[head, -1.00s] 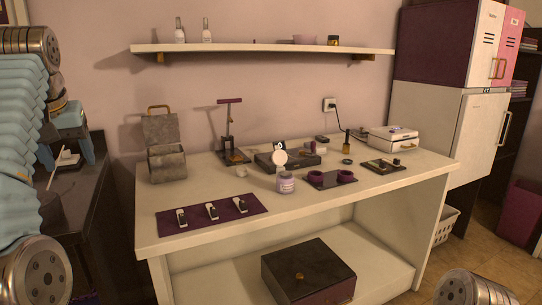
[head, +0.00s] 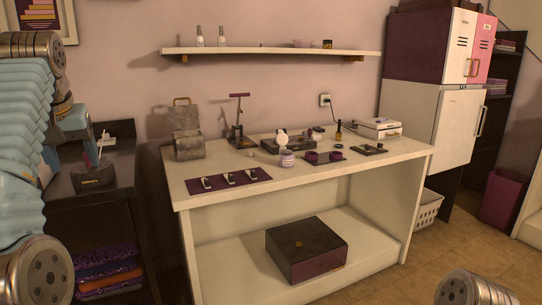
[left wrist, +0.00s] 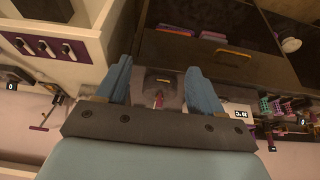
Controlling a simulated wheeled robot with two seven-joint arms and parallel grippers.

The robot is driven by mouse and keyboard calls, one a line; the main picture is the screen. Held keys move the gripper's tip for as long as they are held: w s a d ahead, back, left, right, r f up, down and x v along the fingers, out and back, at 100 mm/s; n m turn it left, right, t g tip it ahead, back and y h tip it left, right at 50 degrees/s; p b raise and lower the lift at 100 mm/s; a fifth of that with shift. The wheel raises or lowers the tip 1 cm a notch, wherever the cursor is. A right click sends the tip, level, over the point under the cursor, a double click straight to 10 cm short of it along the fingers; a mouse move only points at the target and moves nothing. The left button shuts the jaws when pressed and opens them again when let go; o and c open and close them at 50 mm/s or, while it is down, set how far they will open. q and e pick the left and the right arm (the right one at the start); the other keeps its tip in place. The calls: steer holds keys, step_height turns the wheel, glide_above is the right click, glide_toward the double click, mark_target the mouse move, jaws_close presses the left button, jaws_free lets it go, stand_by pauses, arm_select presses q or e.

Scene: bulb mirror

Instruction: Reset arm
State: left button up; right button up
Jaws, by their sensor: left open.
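My left arm comes in along the left edge of the head view. Its blue gripper (head: 88,150) hangs over the dark cabinet at the left, partly covered by my arm. In the left wrist view the two blue fingers (left wrist: 160,88) are spread wide apart with nothing held between them. My right gripper is not in view; only a round metal joint of mine shows at the lower right.
A white table (head: 290,195) stands ahead, holding a purple mat (head: 228,187), a grey box (head: 188,145) and small items. A dark box (head: 307,248) sits on its lower shelf. The dark cabinet (head: 105,225) is close at the left. Open floor lies at the right front.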

arm_select(q)
steer(key=w+d+f+m+h, duration=0.1)
steer(key=w+d+f, duration=0.1)
steer(key=w+f, duration=0.65)
steer(key=w+d+f+m, duration=0.15)
steer(key=w+f, duration=0.45)
steer(key=f, duration=0.6)
steer(key=d+f+m+g+h, duration=0.1)
steer(key=d+f, duration=0.4)
steer(key=f, duration=0.7)
steer(key=d+f+m+g+h, duration=0.1)
steer(key=d+f, duration=0.3)
steer(key=f, duration=0.8)
steer(key=s+d+f+h, duration=0.1)
steer(key=s+d+f, duration=0.55)
steer(key=f, duration=0.25)
steer(key=s+d+f+h, duration=0.1)
steer(key=s+d+f, duration=0.4)
steer(key=s+f, duration=0.3)
steer(key=s+d+f, duration=0.2)
steer(key=s+d, duration=0.2)
steer(key=s, duration=0.5)
steer(key=s+d+f+g+h, duration=0.1)
steer(key=s+d+f, duration=0.2)
steer(key=s, duration=0.5)
steer(key=shift+s+d+f, duration=0.25)
steer(key=shift+s+d, duration=0.15)
steer(key=shift+n, duration=0.25)
steer(key=shift+c, duration=0.2)
